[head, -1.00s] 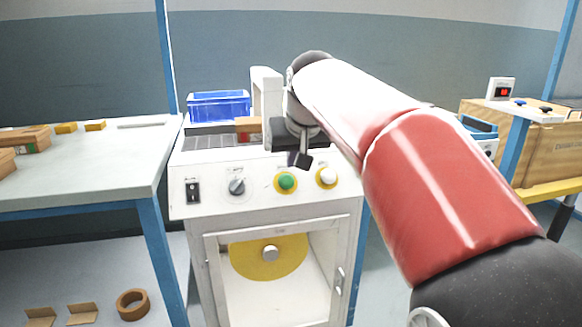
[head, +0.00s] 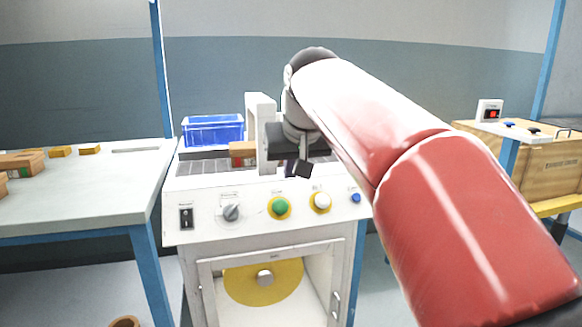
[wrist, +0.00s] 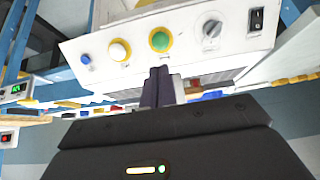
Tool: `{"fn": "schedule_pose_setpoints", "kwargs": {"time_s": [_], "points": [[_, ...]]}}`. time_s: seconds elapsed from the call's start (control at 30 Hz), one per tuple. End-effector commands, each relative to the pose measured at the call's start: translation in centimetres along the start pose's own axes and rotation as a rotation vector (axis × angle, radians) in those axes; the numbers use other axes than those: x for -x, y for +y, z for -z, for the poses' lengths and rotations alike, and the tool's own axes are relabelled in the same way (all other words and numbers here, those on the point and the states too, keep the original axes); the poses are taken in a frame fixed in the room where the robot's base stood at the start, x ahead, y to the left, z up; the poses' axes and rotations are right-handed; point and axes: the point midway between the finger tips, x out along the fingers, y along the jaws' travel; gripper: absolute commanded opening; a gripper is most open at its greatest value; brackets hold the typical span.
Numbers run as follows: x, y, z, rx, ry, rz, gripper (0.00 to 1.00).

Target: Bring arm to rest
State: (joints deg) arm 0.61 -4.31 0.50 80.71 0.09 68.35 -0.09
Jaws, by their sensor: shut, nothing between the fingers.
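My gripper (head: 304,168) hangs in front of the upper part of the white blower machine (head: 270,260), a little above its control panel. In the wrist view its dark fingers (wrist: 157,88) are together with nothing between them, pointing toward the panel. My red and white arm reaches in from the lower right of the head view. The panel carries a black rocker switch (head: 186,217), a grey knob (head: 231,212), a green button (head: 279,207), a white button (head: 321,202) and a small blue button (head: 356,198). My arm and gripper hide part of the machine's top.
A blue bin (head: 213,129) and a brown box (head: 243,152) are behind the panel, beside a white upright (head: 262,125). A table (head: 95,200) with small boxes stands left. A wooden crate (head: 545,170) and a red switch box (head: 490,110) are at right.

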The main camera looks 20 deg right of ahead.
Motion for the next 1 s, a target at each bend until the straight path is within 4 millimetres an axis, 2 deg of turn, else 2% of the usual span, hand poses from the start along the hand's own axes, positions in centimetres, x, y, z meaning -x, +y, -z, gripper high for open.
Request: {"fn": "schedule_pose_setpoints", "kwargs": {"time_s": [0.13,0.17,0.27,0.47,0.5,0.6,0.7,0.83,1.0], "points": [[0.1,0.0,-1.2,0.0,-0.005,0.0,0.0],[0.2,0.0,-1.9,0.0,-0.008,0.0,0.0],[0.2,0.0,-5.6,0.0,-0.023,-0.001,0.0],[-0.9,-0.1,-17.1,0.0,-0.065,-0.001,0.0],[-1.4,0.0,-19.4,0.0,-0.073,-0.001,0.0],[-2.7,0.0,-24.9,0.0,-0.092,-0.001,0.0],[-3.9,0.0,-29.0,0.0,-0.106,0.0,0.0],[-4.9,0.0,-32.1,0.0,-0.118,0.0,0.0],[-5.2,0.0,-33.0,0.0,-0.123,0.0,0.0]]}}
